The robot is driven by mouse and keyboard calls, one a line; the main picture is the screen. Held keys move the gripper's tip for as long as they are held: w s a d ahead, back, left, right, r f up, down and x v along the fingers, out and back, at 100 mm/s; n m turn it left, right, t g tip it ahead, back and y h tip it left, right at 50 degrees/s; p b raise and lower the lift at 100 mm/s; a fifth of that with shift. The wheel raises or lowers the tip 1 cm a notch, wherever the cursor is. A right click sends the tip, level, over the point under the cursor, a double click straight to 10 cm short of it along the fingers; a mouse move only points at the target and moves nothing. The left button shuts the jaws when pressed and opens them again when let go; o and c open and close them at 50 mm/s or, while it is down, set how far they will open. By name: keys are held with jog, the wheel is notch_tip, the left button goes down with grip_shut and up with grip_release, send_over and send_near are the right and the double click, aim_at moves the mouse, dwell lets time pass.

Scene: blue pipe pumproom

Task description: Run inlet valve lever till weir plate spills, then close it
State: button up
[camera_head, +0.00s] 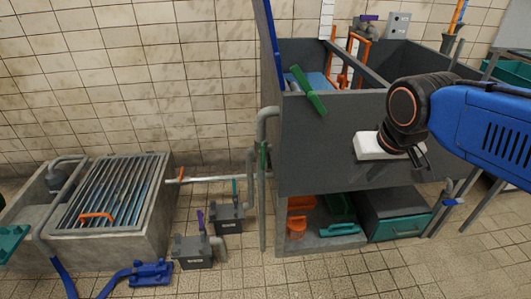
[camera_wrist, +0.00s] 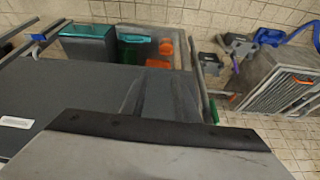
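A dark grey open tank (camera_head: 330,140) stands at the right, with blue water (camera_head: 318,80) visible inside. A dark plate (camera_head: 357,63) crosses its inside, perhaps the weir plate; I cannot see any spill over it. A green lever (camera_head: 308,92) leans over the front rim. Other levers are a purple one (camera_head: 200,220), a teal one (camera_head: 235,187) and a green one on a vertical pipe (camera_head: 263,158); I cannot tell which is the inlet valve's. My gripper (camera_head: 422,158) is before the tank's front wall, away from these levers.
A concrete basin with a grating (camera_head: 110,195) stands at the left. Orange bins (camera_head: 298,225) and a teal-fronted drawer box (camera_head: 398,227) are under the tank. A blue floor fitting (camera_head: 140,273) lies in front. The tiled floor at front centre is clear.

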jog(key=w+a+r, duration=0.3)
jog(key=w+a, duration=0.6)
send_near(263, 151)
jog(key=shift+n, duration=0.4)
jog(key=x, duration=1.2)
jog(key=shift+w+a+f, duration=0.1)
jog(key=shift+w+f, duration=0.05)
jog(key=shift+f, duration=0.05)
jog(key=shift+c, duration=0.7)
grip_shut()
